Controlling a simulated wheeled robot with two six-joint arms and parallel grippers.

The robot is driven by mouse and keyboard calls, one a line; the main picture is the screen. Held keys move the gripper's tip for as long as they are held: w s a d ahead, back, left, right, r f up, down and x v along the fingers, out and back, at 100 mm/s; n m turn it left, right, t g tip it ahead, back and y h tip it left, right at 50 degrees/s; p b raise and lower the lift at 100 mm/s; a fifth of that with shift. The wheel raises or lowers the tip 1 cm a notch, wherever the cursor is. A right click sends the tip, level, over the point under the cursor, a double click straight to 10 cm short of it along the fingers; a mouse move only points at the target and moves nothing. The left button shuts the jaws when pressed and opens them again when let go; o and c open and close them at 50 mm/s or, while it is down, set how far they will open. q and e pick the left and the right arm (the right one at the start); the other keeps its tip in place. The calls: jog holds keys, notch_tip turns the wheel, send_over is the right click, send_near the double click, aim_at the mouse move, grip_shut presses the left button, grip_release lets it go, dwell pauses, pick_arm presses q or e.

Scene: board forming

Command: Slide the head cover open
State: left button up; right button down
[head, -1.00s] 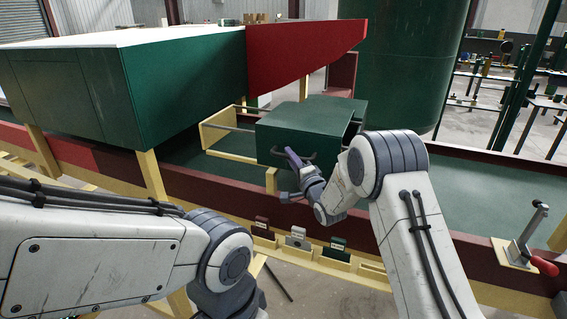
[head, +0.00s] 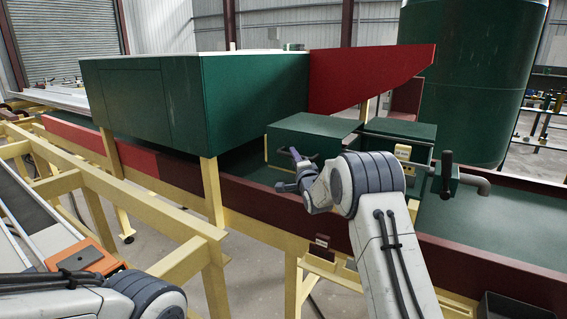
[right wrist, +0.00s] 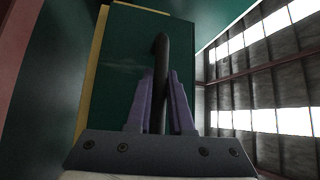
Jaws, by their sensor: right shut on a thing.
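The head cover (head: 312,124) is a green box on the machine bed, between the big green housing and a second green box. It also shows in the right wrist view (right wrist: 122,60), with a dark bar handle (right wrist: 161,50) on its face. My right gripper (head: 295,155) is at the cover's near face. In the wrist view its purple fingers (right wrist: 161,95) are closed around the handle. The second green box (head: 400,133), with a yellow label, stands uncovered just right of the cover. My left gripper is out of view; only part of my left arm shows at lower left.
The big green housing (head: 200,100) stands close left of the cover, with a red sloped panel (head: 365,75) behind. A dark red rail (head: 250,193) runs along the bed's near side. A pipe with a dark handle (head: 447,172) stands at right.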

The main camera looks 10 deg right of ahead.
jog(key=shift+a, duration=0.1)
jog(key=c, duration=0.8)
grip_release()
jog(key=s+b, duration=0.1)
jog(key=s, duration=0.2)
jog(key=s+f+b, duration=0.1)
jog(key=s, duration=0.3)
jog(key=s+b, duration=0.1)
jog(key=s, duration=0.2)
jog(key=shift+s+f, duration=0.15)
jog(key=shift+f, duration=0.05)
